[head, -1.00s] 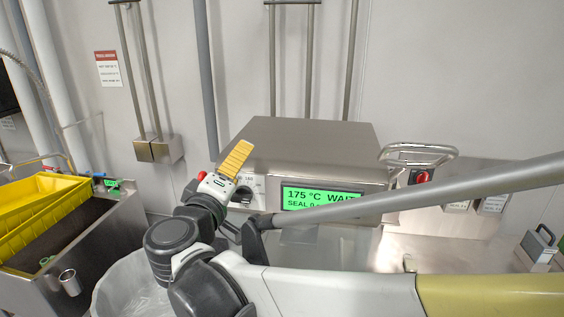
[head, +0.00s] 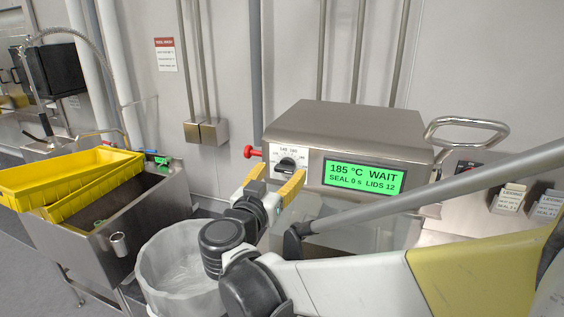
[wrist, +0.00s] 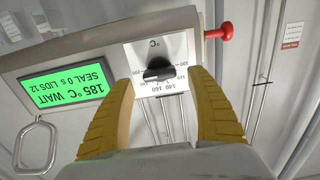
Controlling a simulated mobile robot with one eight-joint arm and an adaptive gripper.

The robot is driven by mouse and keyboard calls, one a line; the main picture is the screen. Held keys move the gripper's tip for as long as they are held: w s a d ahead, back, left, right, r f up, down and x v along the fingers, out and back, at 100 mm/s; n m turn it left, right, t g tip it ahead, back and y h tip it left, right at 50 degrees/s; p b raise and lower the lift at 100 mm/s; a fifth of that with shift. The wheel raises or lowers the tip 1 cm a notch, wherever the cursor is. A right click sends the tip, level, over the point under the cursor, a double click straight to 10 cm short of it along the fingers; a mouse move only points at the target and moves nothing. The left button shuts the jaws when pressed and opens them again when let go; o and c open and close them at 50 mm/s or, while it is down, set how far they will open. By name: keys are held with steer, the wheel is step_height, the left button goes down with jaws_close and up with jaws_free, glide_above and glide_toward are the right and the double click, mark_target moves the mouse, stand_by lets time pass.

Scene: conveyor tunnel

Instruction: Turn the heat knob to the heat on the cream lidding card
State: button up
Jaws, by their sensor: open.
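The heat knob (head: 287,164) is a black dial on a white scale plate (head: 302,157) at the left of the steel sealer's front. In the wrist view the knob (wrist: 159,70) shows between my yellow fingertips. My gripper (head: 274,180) is open, with its fingers pointing at the dial and apart from the knob. The green display (head: 364,177) reads 185 °C WAIT, SEAL 0 s, LIDS 12. A cream lidding card (head: 510,197) hangs on the wall at right. Its small print is not readable here.
A red button (head: 251,152) sticks out of the sealer's left side, close to my gripper. A metal loop handle (head: 466,132) stands at its right. A lined bin (head: 182,268) is below, and yellow trays (head: 66,182) lie over a sink at left. A paler card (head: 547,206) hangs at far right.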

mark_target(281, 170)
steer(key=shift+x, duration=1.6)
steer(key=c, duration=1.2)
steer(key=n, duration=0.3)
steer(key=shift+a+r+n, duration=0.1)
steer(key=shift+a+n, duration=0.05)
steer(key=shift+n, duration=0.15)
steer(key=n, duration=0.3)
steer(key=shift+n+p, duration=0.3)
steer(key=shift+p, duration=0.1)
steer(key=n, duration=0.3)
steer(key=shift+a+n, duration=0.1)
steer(key=shift+n, duration=0.2)
steer(key=shift+f+n, duration=0.2)
steer(key=shift+n, duration=1.4)
